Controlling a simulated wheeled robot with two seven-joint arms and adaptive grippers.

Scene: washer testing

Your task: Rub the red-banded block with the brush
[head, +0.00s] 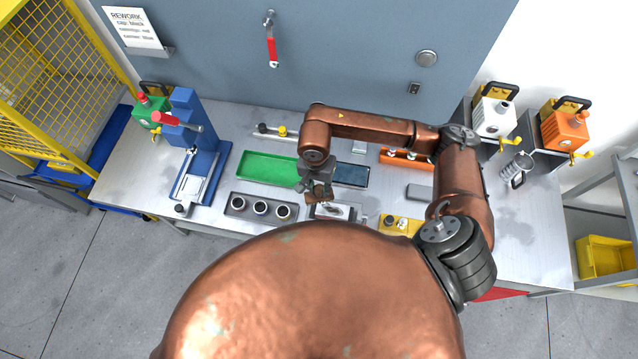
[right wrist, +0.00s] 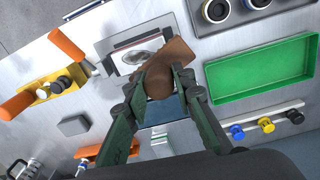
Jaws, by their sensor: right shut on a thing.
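My right gripper (head: 318,190) is shut on the brush, a brown wooden piece (right wrist: 174,54) with a rounded handle between the fingers (right wrist: 166,78). The brush's bristles are hidden. In the right wrist view the brush reaches over the near corner of a pale block (right wrist: 133,62) with a grey oval patch on top and a thin reddish line along its edge, seated in a grey holder (right wrist: 107,44). The block also shows in the head view (head: 338,213), just below the gripper. I cannot tell whether the brush touches it. My left gripper is not in view.
A green tray (head: 268,168) and a grey holder with three round cups (head: 238,212) lie to the left. A dark blue tray (head: 351,175) lies behind the block. A yellow holder (head: 411,227) and a grey block (head: 419,191) lie to the right. A blue press (head: 187,150) stands far left.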

